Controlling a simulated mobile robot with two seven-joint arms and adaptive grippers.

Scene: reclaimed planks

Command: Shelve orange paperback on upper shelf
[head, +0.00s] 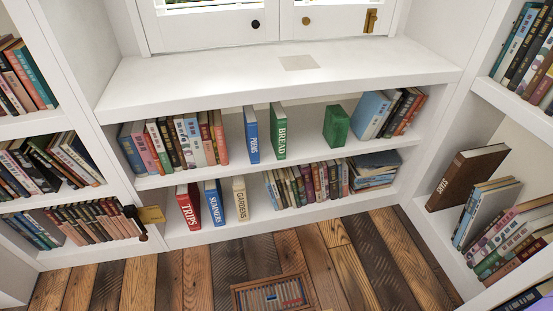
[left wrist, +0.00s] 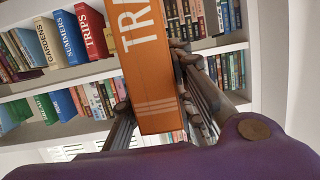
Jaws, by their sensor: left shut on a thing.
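My left gripper (left wrist: 150,90) is shut on the orange paperback (left wrist: 150,72) in the left wrist view. The book stands between the fingers, with white letters starting "TR" and pale stripes on its spine; its far end is cut off by the frame. I cannot make out the paperback or my left gripper in the head view. The upper shelf (head: 230,174) holds a blue POEMS book (head: 251,135), a green BREAD book (head: 278,131) and a plain green object (head: 337,126). A narrow gap separates POEMS and BREAD. My right gripper is not in view.
A book row (head: 175,143) fills the upper shelf's left; leaning books (head: 385,113) stand at right. Below are TRIPS (head: 188,206), SUMMERS (head: 213,203) and GARDENS (head: 240,199). Side bookcases flank the shelves.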

